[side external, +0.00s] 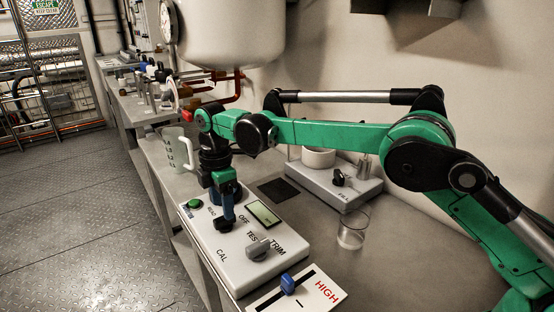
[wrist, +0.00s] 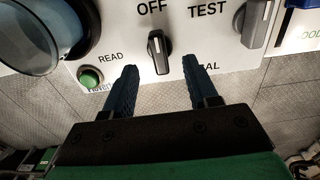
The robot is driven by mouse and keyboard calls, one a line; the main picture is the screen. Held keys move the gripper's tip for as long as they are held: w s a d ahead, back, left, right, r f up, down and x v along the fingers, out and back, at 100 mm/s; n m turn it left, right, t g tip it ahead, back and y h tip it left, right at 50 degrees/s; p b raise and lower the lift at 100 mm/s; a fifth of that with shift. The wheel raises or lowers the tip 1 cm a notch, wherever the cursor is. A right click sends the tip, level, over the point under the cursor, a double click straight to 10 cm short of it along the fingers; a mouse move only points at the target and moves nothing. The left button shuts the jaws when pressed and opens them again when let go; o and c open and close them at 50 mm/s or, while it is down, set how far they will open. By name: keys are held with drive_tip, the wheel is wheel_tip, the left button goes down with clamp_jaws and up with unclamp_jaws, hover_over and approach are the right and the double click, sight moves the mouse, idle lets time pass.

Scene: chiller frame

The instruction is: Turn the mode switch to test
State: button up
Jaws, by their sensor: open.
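The mode switch (wrist: 158,43) is a small dark knob with a grey ridge, on a white panel (side external: 221,262). In the wrist view its ridge runs roughly up and down, near the OFF label above it. TEST is printed up and to the right, READ to the left, and a partly hidden CAL to the lower right. My gripper (wrist: 160,65) is open, with its blue fingers on either side just short of the switch in that view. In the side view my gripper (side external: 226,222) is low over the panel and hides the switch. Contact cannot be told.
The panel also has a green button (side external: 194,204), a display (side external: 264,213) and a grey TRIM knob (side external: 258,248). Close by are a blue slider (side external: 287,284), a clear glass (side external: 353,230), a FILL unit (side external: 335,187) and a measuring jug (side external: 179,150).

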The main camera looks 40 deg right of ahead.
sight(225, 222)
drive_tip(key=shift+f, duration=1.5)
clamp_jaws()
drive_tip(key=shift+m, duration=0.3)
drive_tip(key=m, duration=0.5)
drive_tip(key=shift+m, duration=0.3)
drive_tip(key=m, duration=0.5)
drive_tip(key=shift+m, duration=0.4)
